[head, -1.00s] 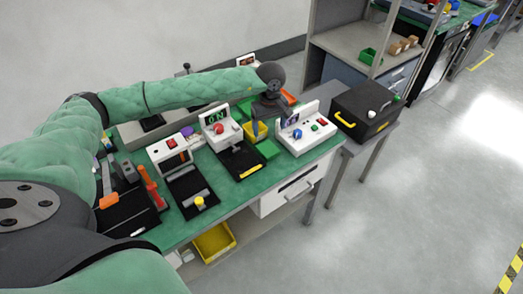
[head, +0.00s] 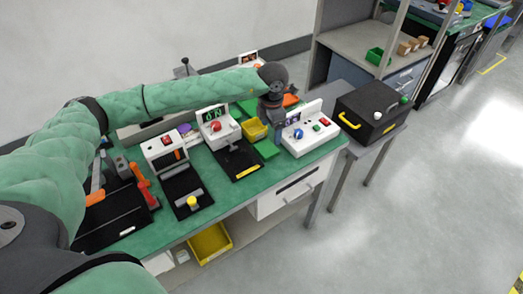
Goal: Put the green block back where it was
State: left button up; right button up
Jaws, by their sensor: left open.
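A green block (head: 266,149) lies on the green bench top, just in front of a small yellow bin (head: 255,130) and left of a white control box (head: 309,137). My left gripper (head: 277,138) reaches across the bench and points down beside the block, between the bin and the white box. It is open, and I see nothing held in it. Its fingertips are small and partly lost against the things around them, so I cannot tell whether they touch the block. My right gripper is not in view.
A device with a lit display and red button (head: 216,127) stands left of the bin. Another white device (head: 165,150) and a black tray (head: 115,220) are farther left. A black case (head: 370,112) sits on a side table to the right. The floor at right is clear.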

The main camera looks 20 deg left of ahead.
aim_at(270, 146)
pick_arm(q)
jog(key=shift+f+n, duration=0.2)
jog(key=shift+n, duration=0.9)
jog(key=shift+f+p, duration=0.45)
jog(key=shift+f, duration=0.75)
notch_tip(270, 146, down, 4)
jog(key=p, duration=0.2)
jog(key=shift+p, duration=0.35)
jog(key=shift+f, duration=0.6)
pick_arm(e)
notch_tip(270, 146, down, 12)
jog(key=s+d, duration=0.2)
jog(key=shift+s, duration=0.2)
pick_arm(q)
jog(key=c, duration=0.9)
jog(key=shift+o, duration=0.2)
jog(key=shift+r, duration=0.15)
